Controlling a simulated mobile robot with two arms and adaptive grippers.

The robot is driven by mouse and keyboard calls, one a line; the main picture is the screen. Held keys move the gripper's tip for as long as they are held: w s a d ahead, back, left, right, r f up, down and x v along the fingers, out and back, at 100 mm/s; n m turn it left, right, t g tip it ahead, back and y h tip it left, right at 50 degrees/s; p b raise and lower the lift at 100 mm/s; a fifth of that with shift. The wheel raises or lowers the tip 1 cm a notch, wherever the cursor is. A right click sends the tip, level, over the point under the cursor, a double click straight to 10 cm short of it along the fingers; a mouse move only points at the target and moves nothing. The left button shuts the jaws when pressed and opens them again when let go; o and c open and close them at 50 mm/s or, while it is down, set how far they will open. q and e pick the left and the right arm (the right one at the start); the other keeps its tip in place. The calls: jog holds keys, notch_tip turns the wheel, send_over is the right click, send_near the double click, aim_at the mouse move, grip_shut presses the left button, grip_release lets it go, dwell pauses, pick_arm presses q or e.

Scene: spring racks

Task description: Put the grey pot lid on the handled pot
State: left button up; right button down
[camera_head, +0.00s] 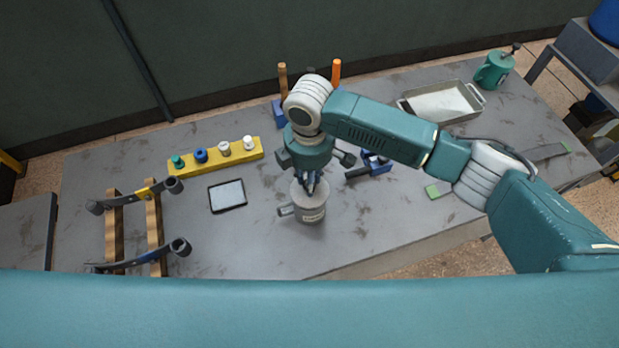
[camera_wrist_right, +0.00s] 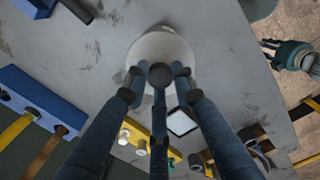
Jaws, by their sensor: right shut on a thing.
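The handled pot (camera_head: 312,216) is a light grey cylinder standing on the grey table, with its handle pointing left. My right gripper (camera_head: 310,184) points down directly over it, fingers closed together. In the right wrist view the three fingers (camera_wrist_right: 160,75) meet at the middle of a round pale grey lid (camera_wrist_right: 165,44). The lid lies at the top of the pot; whether it rests fully on the rim or hovers slightly I cannot tell. My left gripper (camera_wrist_right: 292,55) shows at the right edge of the right wrist view, away from the table.
A black-framed tablet-like tray (camera_head: 228,196) lies left of the pot. Behind it is a yellow rack (camera_head: 215,157) with several pegs. Leaf springs on wooden bars (camera_head: 154,220) stand at left. A blue fixture (camera_head: 376,164), metal tray (camera_head: 440,104) and teal can (camera_head: 494,72) are to the right.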

jog(key=shift+f, duration=0.3)
jog(key=shift+f, duration=0.3)
jog(key=shift+f, duration=0.3)
dwell(0.6)
jog(key=c, duration=1.4)
grip_release()
jog(key=shift+o, duration=0.7)
jog(key=o, duration=0.7)
